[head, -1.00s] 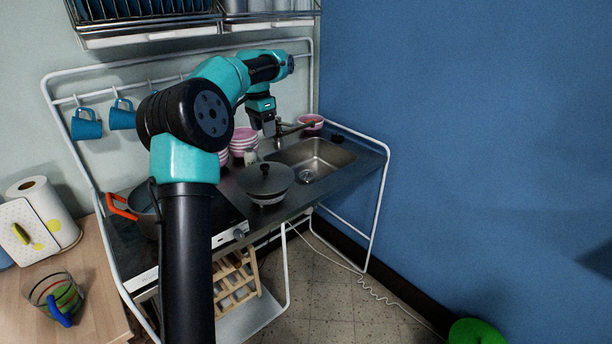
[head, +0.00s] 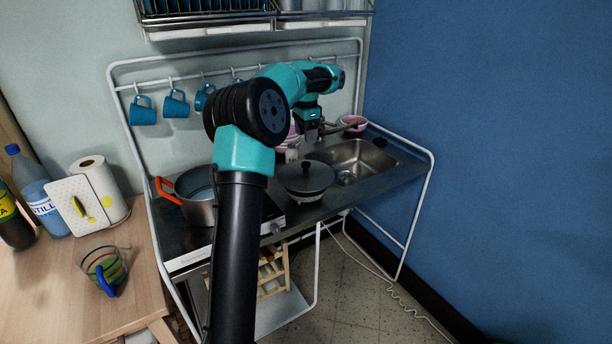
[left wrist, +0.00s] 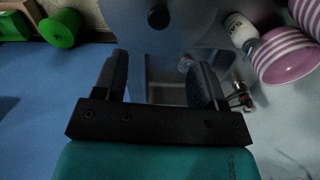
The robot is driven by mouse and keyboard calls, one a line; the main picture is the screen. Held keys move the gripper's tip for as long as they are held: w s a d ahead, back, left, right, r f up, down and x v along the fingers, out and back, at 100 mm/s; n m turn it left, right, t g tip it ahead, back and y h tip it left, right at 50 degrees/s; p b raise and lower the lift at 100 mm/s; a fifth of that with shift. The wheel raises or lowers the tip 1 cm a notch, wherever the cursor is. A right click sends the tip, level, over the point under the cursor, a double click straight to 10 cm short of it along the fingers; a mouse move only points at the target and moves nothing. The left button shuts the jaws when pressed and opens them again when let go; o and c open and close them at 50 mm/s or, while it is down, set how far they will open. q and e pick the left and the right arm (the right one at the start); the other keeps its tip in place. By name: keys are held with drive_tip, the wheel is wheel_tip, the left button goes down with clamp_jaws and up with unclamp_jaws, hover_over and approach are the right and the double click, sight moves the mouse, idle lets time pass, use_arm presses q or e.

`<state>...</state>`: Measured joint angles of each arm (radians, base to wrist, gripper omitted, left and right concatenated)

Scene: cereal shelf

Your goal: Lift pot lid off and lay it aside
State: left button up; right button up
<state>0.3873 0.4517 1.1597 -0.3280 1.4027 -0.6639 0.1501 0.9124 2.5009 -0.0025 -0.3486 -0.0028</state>
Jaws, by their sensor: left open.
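The round lid (head: 306,177) with a dark knob lies level on the counter beside the sink, apart from the pot; what is under it is hard to tell. In the left wrist view the lid (left wrist: 195,18) and its knob (left wrist: 158,16) show at the top edge. The pot (head: 198,212), steel with an orange handle, stands uncovered on the hob at left, partly hidden by my arm. My left gripper (head: 312,133) is above and behind the lid, apart from it. Its fingers (left wrist: 160,85) are open and empty. My right gripper is not in view.
The sink (head: 352,160) is right of the lid. Pink striped bowls (left wrist: 287,52) and a small white bottle (left wrist: 240,30) stand close to the gripper. Blue mugs (head: 143,110) hang behind the pot. A glass mug (head: 103,268) and paper towel roll (head: 112,195) are on the wooden table.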

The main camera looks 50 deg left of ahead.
sight(306, 163)
use_arm(q)
wheel_tip(306, 163, down, 6)
drive_tip(key=shift+f, duration=0.2)
drive_tip(key=shift+f, duration=0.15)
drive_tip(key=shift+d+f, duration=0.1)
drive_tip(key=shift+f, duration=2.35)
drive_tip(key=c, duration=1.1)
